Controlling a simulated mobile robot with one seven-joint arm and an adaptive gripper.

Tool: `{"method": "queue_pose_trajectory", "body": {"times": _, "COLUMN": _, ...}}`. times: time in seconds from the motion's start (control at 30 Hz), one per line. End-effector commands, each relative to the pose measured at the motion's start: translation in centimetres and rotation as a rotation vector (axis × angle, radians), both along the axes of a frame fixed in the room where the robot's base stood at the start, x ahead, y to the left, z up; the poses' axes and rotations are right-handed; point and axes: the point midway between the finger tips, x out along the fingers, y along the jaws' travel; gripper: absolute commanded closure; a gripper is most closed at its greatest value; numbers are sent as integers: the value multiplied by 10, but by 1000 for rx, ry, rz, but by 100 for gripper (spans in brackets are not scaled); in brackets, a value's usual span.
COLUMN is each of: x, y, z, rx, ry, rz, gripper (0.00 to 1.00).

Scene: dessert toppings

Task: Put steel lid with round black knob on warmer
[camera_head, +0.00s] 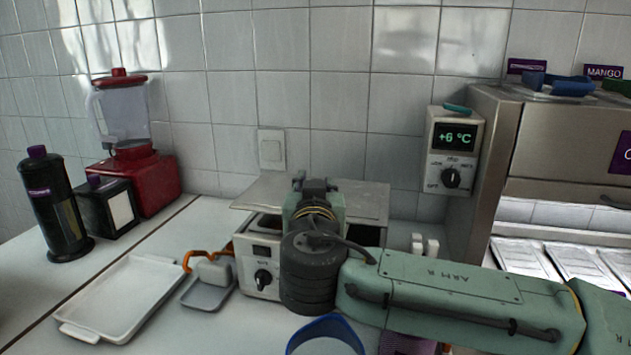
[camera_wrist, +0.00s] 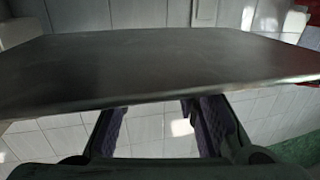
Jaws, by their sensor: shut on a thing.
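The steel lid (camera_head: 263,192) is a flat grey sheet at the warmer's top, partly behind my arm. In the wrist view the lid (camera_wrist: 150,65) spans the frame as a broad dark plate beyond my fingers. Its round black knob is hidden. The warmer (camera_head: 262,262) is a pale box with a black dial and a small display; a dark opening shows at its top below the lid's front edge. My gripper (camera_wrist: 155,120) is shut on the lid; in the head view my arm hides most of it. I cannot tell whether the lid touches the warmer.
A white tray (camera_head: 122,292) and a small grey dish (camera_head: 207,292) with an orange-handled tool lie left of the warmer. A blue-rimmed container (camera_head: 325,328) stands in front. A temperature box (camera_head: 450,150) and a steel cabinet (camera_head: 500,150) bound the right. The tiled wall is behind.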

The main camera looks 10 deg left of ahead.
Motion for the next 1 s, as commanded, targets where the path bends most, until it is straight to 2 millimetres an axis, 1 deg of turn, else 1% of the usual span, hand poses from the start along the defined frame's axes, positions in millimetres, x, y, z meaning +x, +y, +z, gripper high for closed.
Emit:
{"method": "queue_pose_trajectory", "body": {"times": 0.03, "x": 0, "y": -1, "z": -8, "rx": -2, "ry": -2, "rz": -1, "gripper": 100}}
{"method": "queue_pose_trajectory", "body": {"times": 0.2, "x": 0, "y": 0, "z": -25, "rx": 4, "ry": -1, "rz": 1, "gripper": 100}}
{"method": "queue_pose_trajectory", "body": {"times": 0.43, "x": 0, "y": 0, "z": -41, "rx": 5, "ry": -2, "rz": 1, "gripper": 100}}
{"method": "queue_pose_trajectory", "body": {"times": 0.6, "x": 0, "y": 0, "z": -45, "rx": 2, "ry": -3, "rz": 0, "gripper": 100}}
{"method": "queue_pose_trajectory", "body": {"times": 1.0, "x": 0, "y": 0, "z": -44, "rx": 2, "ry": -3, "rz": 0, "gripper": 100}}
